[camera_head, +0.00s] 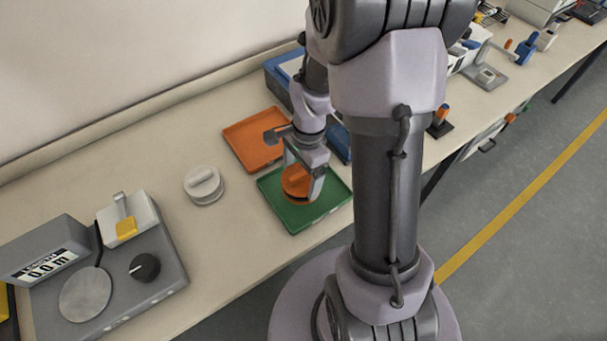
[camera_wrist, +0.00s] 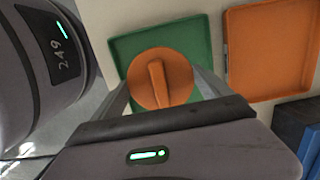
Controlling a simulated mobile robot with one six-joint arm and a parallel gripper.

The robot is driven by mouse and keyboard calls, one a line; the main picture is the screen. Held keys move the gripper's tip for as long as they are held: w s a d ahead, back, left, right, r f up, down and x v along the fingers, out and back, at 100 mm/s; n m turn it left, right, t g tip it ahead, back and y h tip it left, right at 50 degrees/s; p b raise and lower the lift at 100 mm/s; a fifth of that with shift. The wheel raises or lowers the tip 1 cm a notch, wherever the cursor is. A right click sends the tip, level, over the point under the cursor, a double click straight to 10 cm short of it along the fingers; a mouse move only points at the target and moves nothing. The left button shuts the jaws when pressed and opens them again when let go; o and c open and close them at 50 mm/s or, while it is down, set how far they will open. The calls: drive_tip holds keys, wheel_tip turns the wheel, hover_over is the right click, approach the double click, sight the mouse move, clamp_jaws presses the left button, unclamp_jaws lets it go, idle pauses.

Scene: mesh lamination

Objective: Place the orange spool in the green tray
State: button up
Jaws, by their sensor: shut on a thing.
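The orange spool (camera_head: 296,184) is round with a raised bar across its top. My gripper (camera_head: 303,178) is shut on it, with one finger on each side. In the wrist view the spool (camera_wrist: 160,80) sits between the fingers and covers part of the green tray (camera_wrist: 194,38). In the head view the spool is over the green tray (camera_head: 325,210), inside its outline. I cannot tell whether the spool touches the tray floor. The tray is flat with a low rim and looks otherwise empty.
An empty orange tray (camera_head: 254,143) lies behind the green one. A white spool (camera_head: 204,185) stands to the left on the bench. A grey measuring device (camera_head: 150,270) is at the front left. A blue bin (camera_head: 280,73) is behind. The bench's front edge is close to the green tray.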

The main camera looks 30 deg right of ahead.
sight(304, 179)
drive_tip(key=f, duration=0.1)
drive_tip(key=d+f+b, duration=0.1)
drive_tip(key=f+b, duration=0.1)
drive_tip(key=shift+w+d+f, duration=0.15)
drive_tip(key=shift+w+d, duration=0.05)
drive_tip(key=shift+w, duration=0.15)
drive_tip(key=shift+f, duration=0.35)
drive_tip(key=shift+r, duration=0.2)
drive_tip(key=shift+f, duration=0.1)
